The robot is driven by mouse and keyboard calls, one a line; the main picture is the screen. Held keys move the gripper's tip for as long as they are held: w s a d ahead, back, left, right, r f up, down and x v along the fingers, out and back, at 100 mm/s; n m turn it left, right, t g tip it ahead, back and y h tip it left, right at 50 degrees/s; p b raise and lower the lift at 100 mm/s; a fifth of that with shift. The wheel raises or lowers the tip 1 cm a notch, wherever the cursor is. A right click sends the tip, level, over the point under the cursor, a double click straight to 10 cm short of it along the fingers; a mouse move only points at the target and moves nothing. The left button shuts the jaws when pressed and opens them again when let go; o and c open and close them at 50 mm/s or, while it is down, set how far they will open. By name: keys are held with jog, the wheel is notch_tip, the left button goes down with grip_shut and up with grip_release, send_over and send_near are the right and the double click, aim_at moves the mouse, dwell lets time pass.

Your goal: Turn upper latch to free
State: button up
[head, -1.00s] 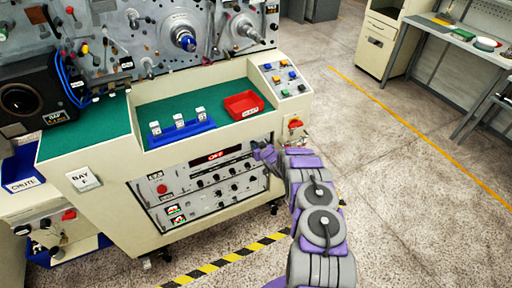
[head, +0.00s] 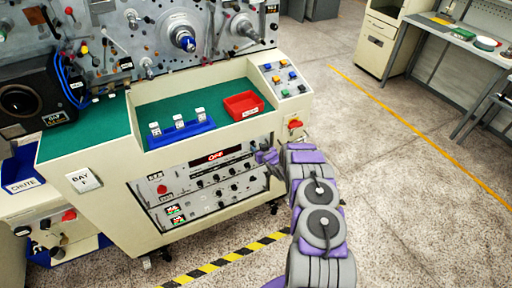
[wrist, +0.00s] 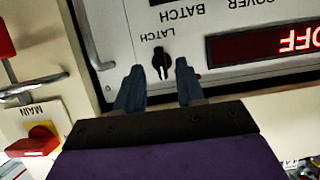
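A small black latch knob (wrist: 161,62) sits on the white panel in the wrist view, beside the upside-down label LATCH. Its long side runs roughly up and down in the picture. My gripper (wrist: 158,88) is open, with one blue-grey finger at each lower side of the knob. The fingers look empty, and I cannot tell whether they touch the knob. In the head view my gripper (head: 266,157) is at the upper right of the front control panel (head: 193,201) and hides the latch there.
A lit red OFF display (wrist: 265,45) is right of the latch. A metal handle (wrist: 92,38) and a red-and-yellow MAIN switch (wrist: 38,140) are to the left. A red tray (head: 243,105) and blue tray (head: 180,133) stand on the green top. Floor to the right is clear.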

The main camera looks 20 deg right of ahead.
jog(key=p+v, duration=0.2)
jog(key=v, duration=1.2)
jog(key=shift+s, duration=0.3)
jog(key=shift+d, duration=0.1)
notch_tip(320, 180, up, 12)
jog(key=s+a+g+h, duration=0.1)
jog(key=g+h, duration=0.1)
jog(key=g, duration=0.2)
jog(key=s+a+r+g, duration=0.4)
jog(key=s+a+r, duration=0.2)
jog(key=s+r, duration=0.45)
jog(key=s+a+r+g, duration=0.2)
jog(key=s+a+r, duration=0.2)
jog(key=s, duration=0.7)
jog(key=s+a+r+g+y, duration=0.1)
jog(key=s+a+r, duration=0.4)
jog(key=s, duration=0.7)
jog(key=s+a+r+g, duration=0.4)
jog(key=s+a, duration=0.4)
jog(key=s, duration=0.4)
jog(key=shift+r+y, duration=0.3)
